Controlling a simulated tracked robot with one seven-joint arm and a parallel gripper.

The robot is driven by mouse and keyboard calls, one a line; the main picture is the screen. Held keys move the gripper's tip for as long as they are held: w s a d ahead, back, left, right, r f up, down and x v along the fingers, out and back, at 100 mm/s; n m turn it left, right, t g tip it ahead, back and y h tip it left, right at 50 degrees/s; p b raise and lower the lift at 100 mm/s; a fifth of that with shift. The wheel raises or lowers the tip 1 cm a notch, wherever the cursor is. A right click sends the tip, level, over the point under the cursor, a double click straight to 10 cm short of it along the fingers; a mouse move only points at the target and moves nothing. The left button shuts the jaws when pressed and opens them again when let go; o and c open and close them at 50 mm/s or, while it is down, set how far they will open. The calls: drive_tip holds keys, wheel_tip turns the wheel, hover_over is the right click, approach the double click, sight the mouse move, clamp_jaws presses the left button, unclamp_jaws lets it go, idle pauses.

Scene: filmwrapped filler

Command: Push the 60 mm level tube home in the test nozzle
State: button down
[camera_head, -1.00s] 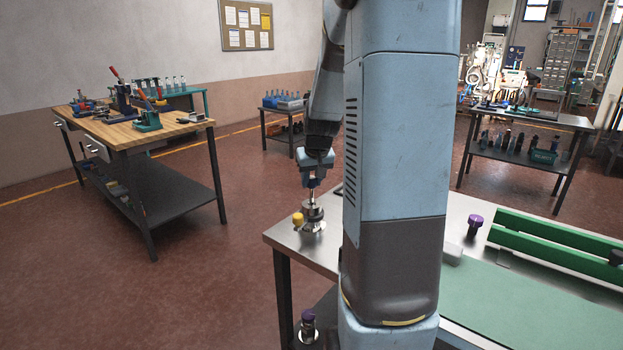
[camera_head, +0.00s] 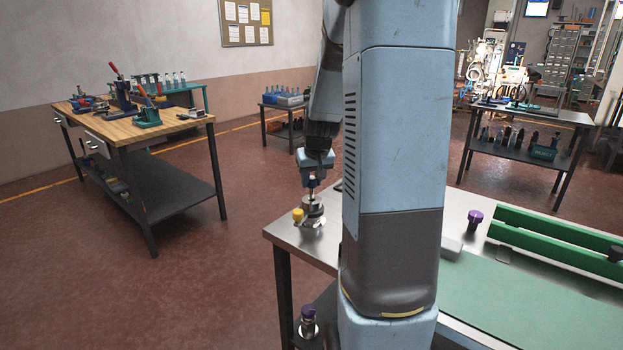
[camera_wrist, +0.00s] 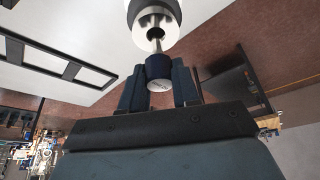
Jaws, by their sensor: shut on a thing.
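The level tube shows in the wrist view as a thin metal stem (camera_wrist: 154,44) with a dark blue collar (camera_wrist: 159,66) and a pale round end face. My gripper (camera_wrist: 159,88) is shut on the collar, one finger on each side. The stem runs up to the opening of the round steel test nozzle (camera_wrist: 143,28); how deep it sits inside I cannot tell. In the head view my gripper (camera_head: 314,180) is right above the nozzle (camera_head: 312,212), which stands at the steel table's left end. The tube is too small there to make out clearly.
A yellow knob (camera_head: 298,215) sits beside the nozzle. A purple-capped piece (camera_head: 474,219) and a green rail (camera_head: 555,240) are on the steel table (camera_head: 290,238) to the right. My own arm column hides the table's middle. A wooden bench (camera_head: 150,130) stands apart at left.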

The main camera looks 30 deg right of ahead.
sight(312, 188)
drive_tip(key=shift+f, duration=1.55)
idle(0.5)
drive_tip(key=c, duration=0.8)
unclamp_jaws()
drive_tip(key=shift+o, duration=0.2)
drive_tip(key=v, duration=1.3)
drive_tip(key=shift+r, duration=0.3)
drive_tip(key=shift+s, duration=0.1)
drive_tip(key=s+a+r+n, duration=0.1)
drive_tip(key=s+a+r, duration=0.1)
drive_tip(key=s+a, duration=0.7)
drive_tip(key=s+a+r+n+t+y, duration=0.1)
drive_tip(key=s+a+r, duration=0.1)
drive_tip(key=s+a, duration=0.7)
drive_tip(key=s, duration=0.2)
drive_tip(key=shift+s+a+r+n, duration=0.25)
drive_tip(key=shift+a+n, duration=0.1)
drive_tip(key=shift+n, duration=0.05)
